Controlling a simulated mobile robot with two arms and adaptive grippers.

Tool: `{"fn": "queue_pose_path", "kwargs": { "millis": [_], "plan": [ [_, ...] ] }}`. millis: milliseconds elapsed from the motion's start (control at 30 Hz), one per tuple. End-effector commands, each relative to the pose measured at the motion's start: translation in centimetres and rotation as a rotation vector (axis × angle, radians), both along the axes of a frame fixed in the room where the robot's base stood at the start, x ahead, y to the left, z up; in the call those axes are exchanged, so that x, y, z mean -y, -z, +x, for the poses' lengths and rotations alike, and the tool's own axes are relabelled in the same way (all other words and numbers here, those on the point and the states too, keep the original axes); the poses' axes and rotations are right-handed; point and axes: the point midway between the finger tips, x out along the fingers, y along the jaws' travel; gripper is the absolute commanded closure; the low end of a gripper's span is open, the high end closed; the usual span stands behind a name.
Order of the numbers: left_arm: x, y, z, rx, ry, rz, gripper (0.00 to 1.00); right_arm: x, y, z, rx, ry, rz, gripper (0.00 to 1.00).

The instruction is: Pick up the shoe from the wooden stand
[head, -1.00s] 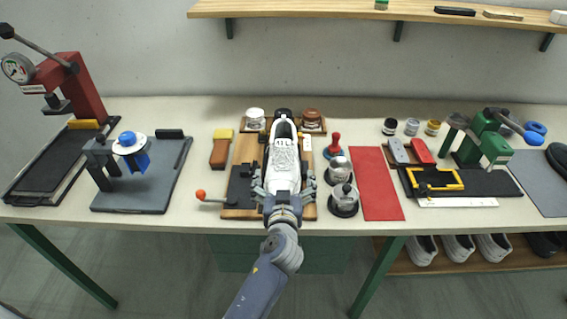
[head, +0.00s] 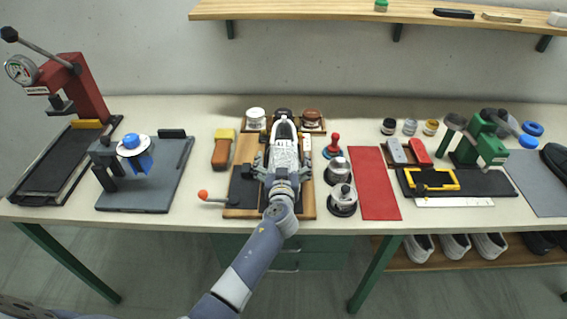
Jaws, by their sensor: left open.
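A white shoe (head: 284,130) sits on the wooden stand (head: 242,212) at the middle of the bench, its long axis pointing away from me. My left gripper (head: 284,160) is over the near part of the shoe, with its open fingers spread to either side. The gripper and wrist hide much of the near half of the shoe. I cannot tell whether the fingers touch it. My right gripper is not in view.
Small jars (head: 256,116) stand behind the shoe. A lever with an orange knob (head: 203,194) is left of it, and metal pots (head: 343,199) are close on its right. A red mat (head: 374,185) lies farther right. A red press (head: 80,90) stands far left.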

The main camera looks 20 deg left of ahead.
Motion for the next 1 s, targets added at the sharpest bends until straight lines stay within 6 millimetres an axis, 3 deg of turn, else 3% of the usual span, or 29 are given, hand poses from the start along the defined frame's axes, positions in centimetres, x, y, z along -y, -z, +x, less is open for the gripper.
{"fn": "queue_pose_path", "kwargs": {
  "millis": [167,433,767,1000],
  "plan": [
    [0.0,0.0,0.0,0.000,0.000,0.001,0.00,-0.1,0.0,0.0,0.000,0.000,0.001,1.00],
    [0.0,0.0,0.0,0.000,0.000,0.001,0.55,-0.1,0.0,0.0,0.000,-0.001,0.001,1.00],
    [0.0,-0.2,0.0,0.002,0.000,0.001,0.55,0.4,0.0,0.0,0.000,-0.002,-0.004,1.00],
    [0.0,-1.6,0.0,0.005,0.000,-0.001,0.55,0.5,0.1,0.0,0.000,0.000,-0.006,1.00]
  ]
}}
